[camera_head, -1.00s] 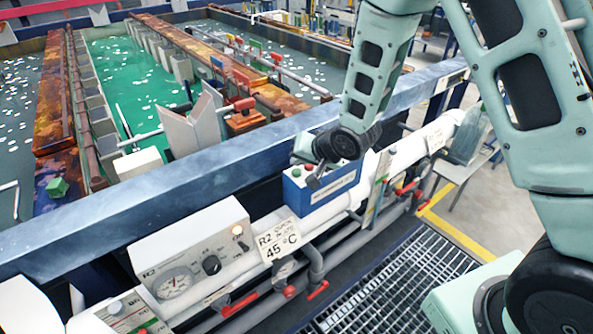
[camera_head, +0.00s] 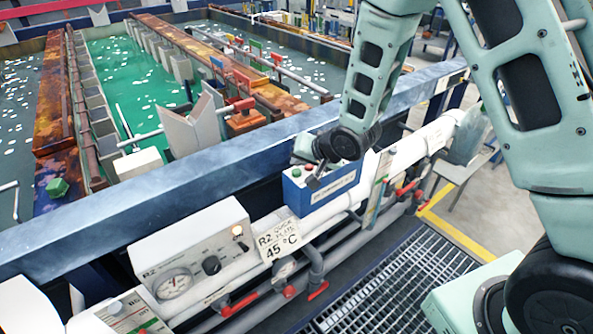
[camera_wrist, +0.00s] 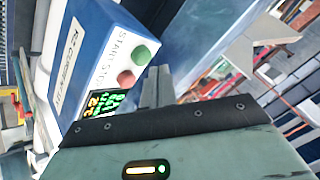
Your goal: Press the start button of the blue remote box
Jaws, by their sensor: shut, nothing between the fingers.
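The blue remote box (camera_head: 322,190) sits on the white pipe along the tank's front rail, with a white top panel and a label on its front. In the wrist view the box (camera_wrist: 75,60) shows a green button (camera_wrist: 142,55) beside the START lettering and a red button (camera_wrist: 127,77) beside STOP. A small lit display (camera_wrist: 101,102) is partly covered by my wrist. My gripper (camera_wrist: 158,72) is shut and empty, its tips close to the green button. I cannot tell whether they touch it.
A white control box (camera_head: 195,250) with a gauge and knob stands to the left, with a 45 °C sign (camera_head: 279,240) beside it. Red-handled valves (camera_head: 318,290) hang below. The blue tank rail (camera_head: 150,200) runs behind the box. Floor grating (camera_head: 400,290) lies in front.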

